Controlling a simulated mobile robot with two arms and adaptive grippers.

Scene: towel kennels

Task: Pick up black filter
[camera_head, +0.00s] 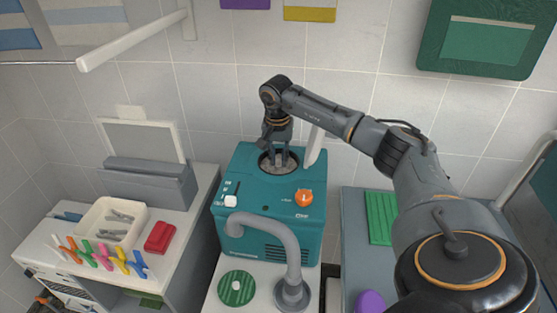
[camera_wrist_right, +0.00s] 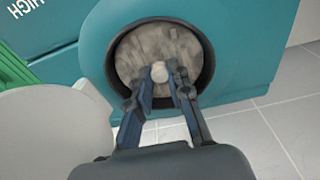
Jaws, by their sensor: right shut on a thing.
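The filter (camera_wrist_right: 138,45) is a round, mottled grey disc with a small pale knob (camera_wrist_right: 159,72) in its middle. It sits inside a black-rimmed round opening in the top of the teal machine (camera_head: 262,225). My right gripper (camera_wrist_right: 167,80) has its fingers on both sides of the knob and is shut on it. In the head view, my right gripper (camera_head: 279,163) reaches down into the opening from above, and the fingers partly cover the filter. My left gripper is in neither view.
A grey hose (camera_head: 270,225) arches in front of the machine. An orange knob (camera_head: 304,198) is on its top, and a white lid (camera_head: 316,146) stands up beside the opening. A white tray (camera_head: 83,225) and red box (camera_head: 160,237) lie on the left counter.

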